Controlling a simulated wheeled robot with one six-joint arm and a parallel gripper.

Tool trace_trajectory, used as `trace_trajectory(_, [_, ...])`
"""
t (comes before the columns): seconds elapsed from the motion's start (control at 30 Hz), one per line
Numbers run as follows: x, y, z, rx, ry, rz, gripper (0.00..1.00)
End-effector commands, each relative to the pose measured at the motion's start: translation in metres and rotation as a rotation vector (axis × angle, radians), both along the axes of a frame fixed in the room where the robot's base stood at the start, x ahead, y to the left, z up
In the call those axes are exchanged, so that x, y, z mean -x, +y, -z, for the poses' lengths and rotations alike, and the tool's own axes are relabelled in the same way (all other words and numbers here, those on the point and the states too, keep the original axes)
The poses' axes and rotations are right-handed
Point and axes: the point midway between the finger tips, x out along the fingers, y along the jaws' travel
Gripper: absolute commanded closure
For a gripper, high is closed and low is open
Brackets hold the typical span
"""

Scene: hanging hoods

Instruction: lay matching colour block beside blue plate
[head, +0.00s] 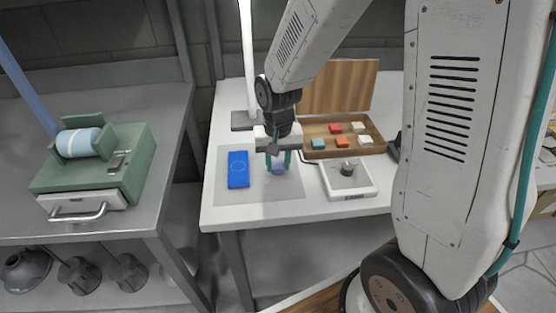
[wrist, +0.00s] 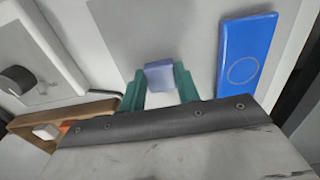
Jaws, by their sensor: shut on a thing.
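The blue plate (head: 238,170) lies flat on a grey mat (head: 225,195) on the white table; it also shows at the right of the wrist view (wrist: 247,55). My gripper (head: 278,163) is over the mat, just right of the plate. Its green fingers (wrist: 160,85) are shut on a pale blue-violet block (wrist: 158,74), which also shows low between the fingers in the head view (head: 279,168). A gap of mat separates block and plate. I cannot tell whether the block touches the mat.
A wooden box (head: 375,133) with an upright lid holds several coloured blocks behind the gripper. A white device with a knob (head: 348,180) stands right of the mat. A lamp post (head: 249,60) rises behind. A green machine (head: 125,165) stands on the left bench.

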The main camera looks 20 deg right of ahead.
Motion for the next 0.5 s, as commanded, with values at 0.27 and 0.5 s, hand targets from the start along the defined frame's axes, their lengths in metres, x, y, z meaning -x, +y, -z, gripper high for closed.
trace_trajectory(0.27, [0.0007,0.0003,-0.0002,0.000,0.000,0.000,0.91])
trace_trajectory(0.5, [0.0007,0.0003,0.0030,0.000,0.000,0.000,0.91])
